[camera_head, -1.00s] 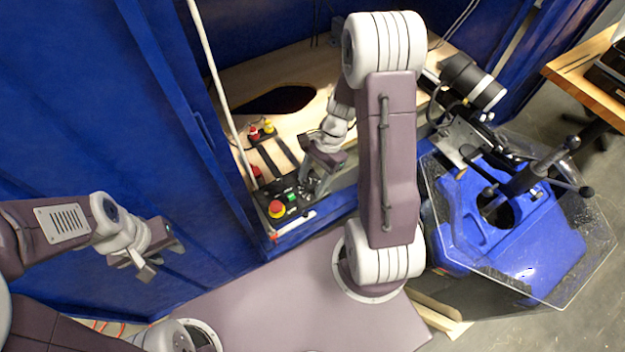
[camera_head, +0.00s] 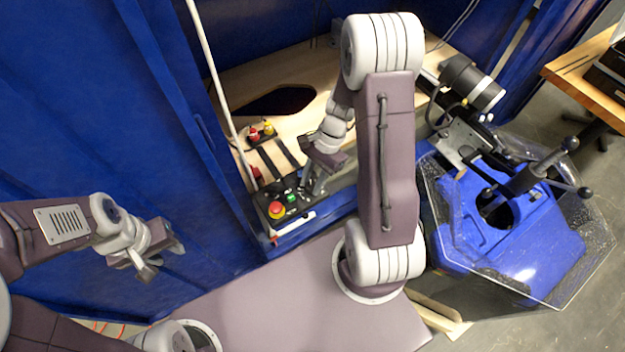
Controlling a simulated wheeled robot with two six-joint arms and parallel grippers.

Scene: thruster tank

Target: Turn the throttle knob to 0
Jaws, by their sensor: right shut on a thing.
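A black control panel (camera_head: 267,198) lies at the front of the wooden bench. It carries a red emergency button (camera_head: 277,210) on a yellow base and a green button (camera_head: 292,197). My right gripper (camera_head: 309,188) points down over the panel's right end, just right of the green button, and is shut. The throttle knob cannot be made out; my gripper covers that part of the panel. My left gripper (camera_head: 152,268) hangs at the left, away from the panel, in front of the blue wall. The gap between its fingers is too small to judge.
More red and yellow buttons (camera_head: 262,132) sit further back on the bench (camera_head: 310,65). A white pole (camera_head: 208,55) stands left of the panel. A blue machine with a clear octagonal cover (camera_head: 570,280) stands at the right. A wooden table (camera_head: 575,75) is at the far right.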

